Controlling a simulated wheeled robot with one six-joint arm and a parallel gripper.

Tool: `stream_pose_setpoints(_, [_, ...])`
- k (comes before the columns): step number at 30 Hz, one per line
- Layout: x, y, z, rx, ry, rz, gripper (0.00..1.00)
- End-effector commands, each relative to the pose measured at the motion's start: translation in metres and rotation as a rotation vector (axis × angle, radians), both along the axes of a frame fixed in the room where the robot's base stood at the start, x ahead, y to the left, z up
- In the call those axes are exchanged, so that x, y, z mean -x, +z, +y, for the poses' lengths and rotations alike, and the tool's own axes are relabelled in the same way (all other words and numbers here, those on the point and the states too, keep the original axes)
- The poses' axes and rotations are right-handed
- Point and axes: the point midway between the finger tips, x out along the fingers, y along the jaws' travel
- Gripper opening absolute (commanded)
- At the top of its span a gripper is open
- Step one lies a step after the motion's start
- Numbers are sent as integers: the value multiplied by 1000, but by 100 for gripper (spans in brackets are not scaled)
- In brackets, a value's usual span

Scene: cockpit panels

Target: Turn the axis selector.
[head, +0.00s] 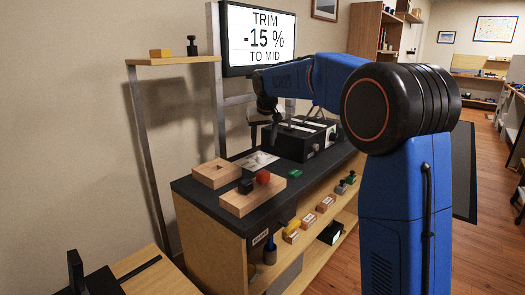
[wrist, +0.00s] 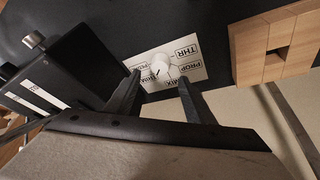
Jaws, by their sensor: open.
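The axis selector is a round white knob (wrist: 160,66) on a white label plate (wrist: 187,57) in the wrist view. Labels reading THR, PROP and MIX show upside down around it, and what looks like TRIM is partly hidden by a finger. A dark mark on the knob points toward the lower left, on the TRIM side. My gripper (wrist: 160,77) is open, its fingers to either side of the knob in the picture; I cannot tell whether they touch it. In the head view the plate (head: 258,160) lies on the dark bench top, below and left of my gripper.
A screen (head: 262,38) reads TRIM -15 % TO MID. A black box with controls (head: 302,141) stands right of the plate. A wooden block with a square hole (head: 215,172) and a wooden board with a red ball (head: 263,177) lie near the front left.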

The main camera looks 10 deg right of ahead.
Motion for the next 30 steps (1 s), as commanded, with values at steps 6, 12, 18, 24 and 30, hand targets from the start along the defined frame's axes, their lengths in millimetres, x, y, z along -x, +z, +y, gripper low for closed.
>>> stream_pose_setpoints(6, [17, 42, 1, 0, 0, -2, 49])
stream_pose_setpoints(12, [30, 73, 2, 0, 0, -2, 49])
stream_pose_setpoints(18, [37, 88, 2, 0, 0, 0, 49])
stream_pose_setpoints(24, [38, 92, 3, 0, 0, 1, 49])
stream_pose_setpoints(30, [39, 92, 2, 0, 0, 1, 49])
